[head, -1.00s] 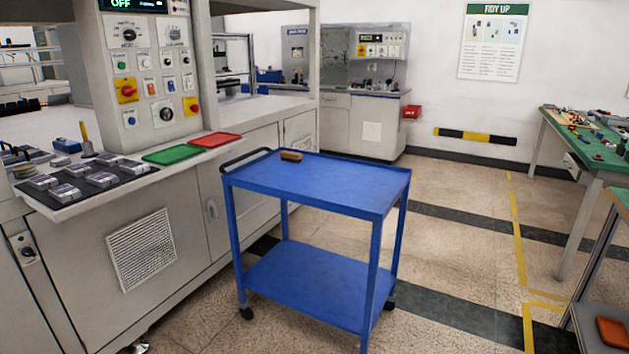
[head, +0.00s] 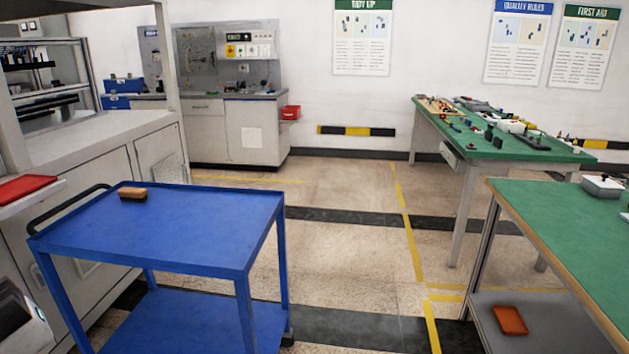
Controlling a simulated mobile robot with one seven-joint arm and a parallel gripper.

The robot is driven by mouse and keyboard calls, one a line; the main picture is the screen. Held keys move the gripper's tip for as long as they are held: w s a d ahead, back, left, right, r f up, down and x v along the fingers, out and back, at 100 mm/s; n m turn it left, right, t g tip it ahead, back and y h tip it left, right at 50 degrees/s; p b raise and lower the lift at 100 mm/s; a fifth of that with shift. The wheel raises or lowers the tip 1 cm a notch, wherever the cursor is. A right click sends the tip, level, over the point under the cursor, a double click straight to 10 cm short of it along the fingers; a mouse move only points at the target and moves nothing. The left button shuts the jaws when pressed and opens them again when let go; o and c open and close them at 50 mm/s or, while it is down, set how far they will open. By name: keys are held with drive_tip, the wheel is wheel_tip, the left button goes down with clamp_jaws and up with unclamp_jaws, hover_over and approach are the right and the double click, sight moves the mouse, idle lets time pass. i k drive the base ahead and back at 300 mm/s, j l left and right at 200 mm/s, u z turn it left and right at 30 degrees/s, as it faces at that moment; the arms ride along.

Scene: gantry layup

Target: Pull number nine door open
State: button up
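No door with a readable number nine shows in the head view. Grey cabinet doors (head: 98,203) line the front of the machine at the left, partly hidden behind the blue trolley. The back workstation has a closed grey cupboard front (head: 208,138) with a drawer above it and a white label beside it. I cannot tell which door is number nine. My gripper is not in view.
A blue trolley (head: 200,230) with a brown brush (head: 132,194) on top stands close at front left. Green-topped benches (head: 570,220) stand at the right. The floor (head: 335,255) between trolley and benches is clear.

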sight(159, 153)
drive_tip(key=i+j+z, duration=0.1)
drive_tip(key=i+z, duration=0.3)
drive_tip(key=i, duration=0.8)
drive_tip(key=i+u, duration=0.1)
drive_tip(key=i, duration=0.7)
drive_tip(key=i+u, duration=0.1)
drive_tip(key=i, duration=0.75)
drive_tip(key=i+l+u, duration=0.1)
drive_tip(key=i, duration=0.7)
drive_tip(key=i+u, duration=0.2)
drive_tip(key=i, duration=0.35)
drive_tip(key=i+l+u, duration=0.2)
drive_tip(key=i, duration=0.4)
drive_tip(key=i+j+u, duration=0.1)
drive_tip(key=i+u, duration=0.35)
drive_tip(key=i+l+u, duration=0.1)
drive_tip(key=i+u, duration=0.35)
drive_tip(key=i+j+u, duration=0.1)
drive_tip(key=i+u, duration=0.6)
drive_tip(key=i+l+u, duration=0.1)
drive_tip(key=i+u, duration=0.25)
drive_tip(key=i+j, duration=0.15)
drive_tip(key=i+u, duration=0.05)
